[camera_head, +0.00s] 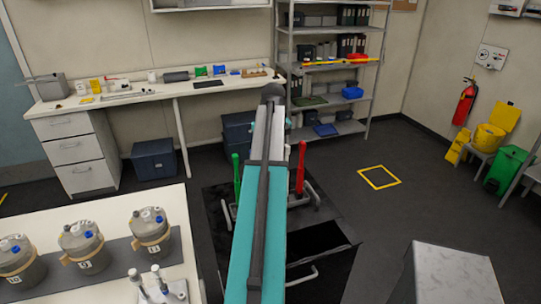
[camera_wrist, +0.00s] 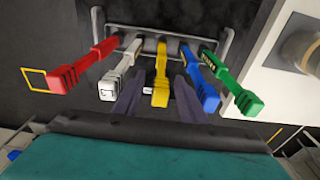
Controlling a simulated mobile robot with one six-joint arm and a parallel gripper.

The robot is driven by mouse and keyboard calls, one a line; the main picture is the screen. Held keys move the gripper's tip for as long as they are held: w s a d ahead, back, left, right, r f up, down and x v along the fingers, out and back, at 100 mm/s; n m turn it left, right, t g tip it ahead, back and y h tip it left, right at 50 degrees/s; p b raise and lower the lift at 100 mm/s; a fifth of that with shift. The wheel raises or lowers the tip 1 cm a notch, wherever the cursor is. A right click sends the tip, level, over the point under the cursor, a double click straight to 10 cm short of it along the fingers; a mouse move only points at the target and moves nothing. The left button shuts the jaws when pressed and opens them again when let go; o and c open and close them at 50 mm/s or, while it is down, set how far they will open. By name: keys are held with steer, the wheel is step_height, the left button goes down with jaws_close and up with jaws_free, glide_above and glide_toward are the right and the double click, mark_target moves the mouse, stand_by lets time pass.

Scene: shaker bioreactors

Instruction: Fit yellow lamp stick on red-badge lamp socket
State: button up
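The yellow lamp stick (camera_wrist: 161,78) stands in the middle of a row of coloured sticks in a grey holder (camera_wrist: 125,28) in the wrist view. My gripper (camera_wrist: 160,84) is open, its two dark fingers on either side of the yellow stick with gaps showing. I cannot tell how deep the stick reaches between them. In the head view my arm hides the yellow stick. I cannot make out a lamp socket with a red badge in either view.
Red (camera_wrist: 82,69), white (camera_wrist: 121,70), blue (camera_wrist: 201,78) and green (camera_wrist: 231,80) sticks stand close beside the yellow one. A table (camera_head: 120,207) with several bioreactor vessels (camera_head: 82,246) is at the left. A grey-topped block (camera_head: 455,275) stands at the right. Open floor lies right of the holder.

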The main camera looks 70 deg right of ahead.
steer(key=shift+d+f+b, duration=0.1)
steer(key=shift+f+b, duration=0.25)
steer(key=shift+f, duration=0.55)
jaws_close()
steer(key=shift+w+r+p, duration=0.15)
steer(key=shift+r+p, duration=0.85)
steer(key=shift+r, duration=0.2)
stand_by(0.6)
steer(key=shift+r+p, duration=1.05)
steer(key=shift+r, duration=0.25)
stand_by(1.0)
steer(key=shift+r+p, duration=0.8)
steer(key=shift+r, duration=0.6)
